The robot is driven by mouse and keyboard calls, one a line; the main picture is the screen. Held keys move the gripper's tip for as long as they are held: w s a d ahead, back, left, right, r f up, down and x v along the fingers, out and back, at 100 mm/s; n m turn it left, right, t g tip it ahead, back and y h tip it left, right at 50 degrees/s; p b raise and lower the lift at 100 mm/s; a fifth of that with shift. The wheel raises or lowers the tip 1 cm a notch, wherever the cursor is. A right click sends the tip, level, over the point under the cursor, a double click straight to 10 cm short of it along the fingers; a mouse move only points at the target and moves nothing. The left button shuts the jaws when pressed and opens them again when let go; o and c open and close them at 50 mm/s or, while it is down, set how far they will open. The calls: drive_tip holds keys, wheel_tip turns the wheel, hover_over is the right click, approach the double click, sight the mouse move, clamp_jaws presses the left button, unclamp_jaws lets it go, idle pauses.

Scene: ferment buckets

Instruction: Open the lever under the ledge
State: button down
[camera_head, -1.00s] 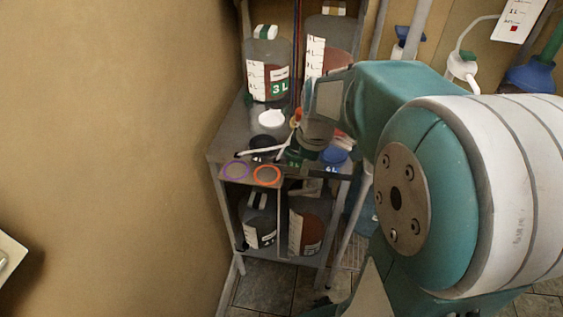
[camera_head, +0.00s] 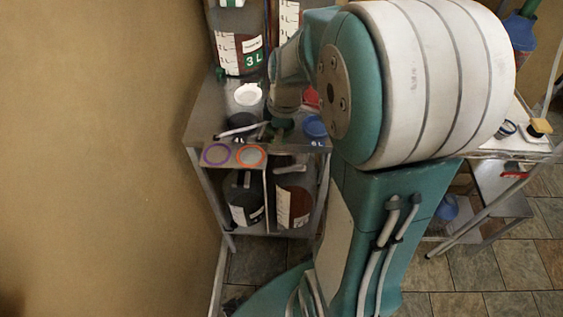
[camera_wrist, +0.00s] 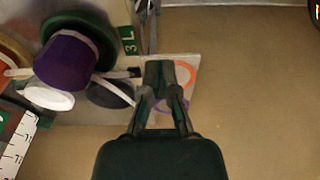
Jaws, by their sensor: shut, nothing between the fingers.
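A grey metal stand has a ledge (camera_head: 205,125) at its top, with a purple ring (camera_head: 217,154) and an orange ring (camera_head: 250,155) at the front edge. The wrist view also shows the orange ring (camera_wrist: 186,74) and the purple ring (camera_wrist: 172,106), partly behind my fingers. My gripper (camera_wrist: 165,78) is shut and empty, in front of the ledge corner beside the rings. In the head view my arm hides much of the gripper. I cannot clearly make out a lever under the ledge; a pale part below its edge is too small to tell.
A bare wall (camera_head: 90,150) is at the left. Another table (camera_head: 490,150) is at the right.

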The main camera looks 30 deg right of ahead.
sight(281, 169)
wheel_tip(281, 169, down, 10)
drive_tip(key=shift+s+d+f, duration=0.1)
drive_tip(key=shift+s+d, duration=0.05)
drive_tip(key=shift+d+f, duration=0.2)
drive_tip(key=shift+f, duration=0.2)
drive_tip(key=shift+a+f+g+h, duration=0.1)
drive_tip(key=shift+f+g+h, duration=0.15)
drive_tip(key=shift+g+h, duration=0.25)
drive_tip(key=shift+r, duration=0.1)
idle(0.4)
drive_tip(key=shift+r, duration=0.7)
